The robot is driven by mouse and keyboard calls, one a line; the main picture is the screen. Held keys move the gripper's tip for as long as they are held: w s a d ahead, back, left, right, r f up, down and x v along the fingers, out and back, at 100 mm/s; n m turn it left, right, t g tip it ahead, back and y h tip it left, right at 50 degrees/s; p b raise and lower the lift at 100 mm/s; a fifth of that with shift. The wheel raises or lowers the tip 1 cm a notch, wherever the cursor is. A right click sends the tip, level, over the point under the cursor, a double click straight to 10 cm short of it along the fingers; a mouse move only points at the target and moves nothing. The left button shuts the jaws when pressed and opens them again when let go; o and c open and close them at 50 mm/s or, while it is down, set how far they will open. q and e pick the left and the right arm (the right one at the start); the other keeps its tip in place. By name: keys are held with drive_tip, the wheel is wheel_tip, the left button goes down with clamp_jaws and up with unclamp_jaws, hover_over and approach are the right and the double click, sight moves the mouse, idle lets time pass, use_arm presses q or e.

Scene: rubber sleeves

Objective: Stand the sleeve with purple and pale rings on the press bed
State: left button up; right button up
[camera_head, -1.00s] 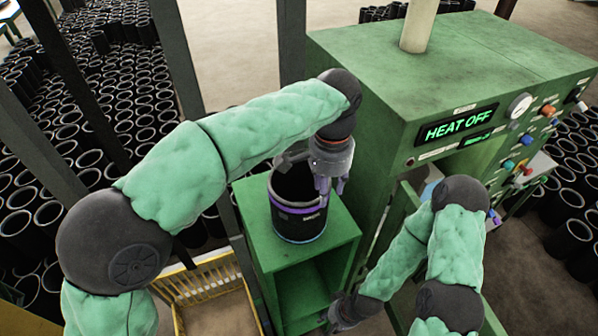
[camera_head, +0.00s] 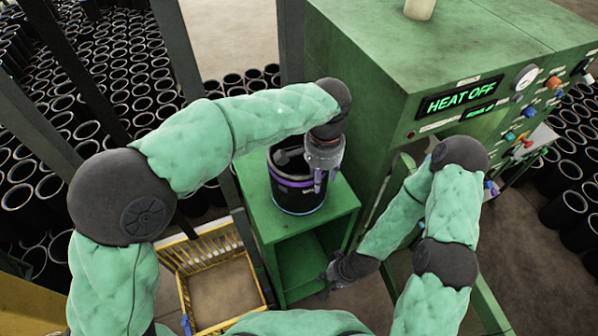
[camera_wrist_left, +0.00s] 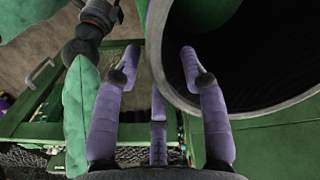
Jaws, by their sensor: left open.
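The black sleeve (camera_head: 296,203) with a purple ring and a pale ring near its base stands upright on the green cabinet top (camera_head: 262,215). My left gripper (camera_head: 322,180) is open at the sleeve's right side. In the left wrist view its purple fingers (camera_wrist_left: 160,55) appear to straddle the wall of the sleeve (camera_wrist_left: 262,112), one over the opening and one outside. My right gripper (camera_head: 335,275) hangs low by the cabinet's front right; its fingers are too small to read. The green press (camera_head: 372,70) stands at right with a "HEAT OFF" display. Its bed is mostly hidden behind my right arm.
A yellow basket (camera_head: 183,290) sits on the floor left of the cabinet. Many black sleeves crowd the floor at left (camera_head: 120,105) and right. Dark posts (camera_head: 178,50) rise behind the cabinet. The press has a knob panel at right.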

use_arm(q)
drive_tip(key=shift+w+f, duration=0.15)
drive_tip(key=shift+f, duration=0.9)
clamp_jaws()
drive_tip(key=shift+r, duration=0.1)
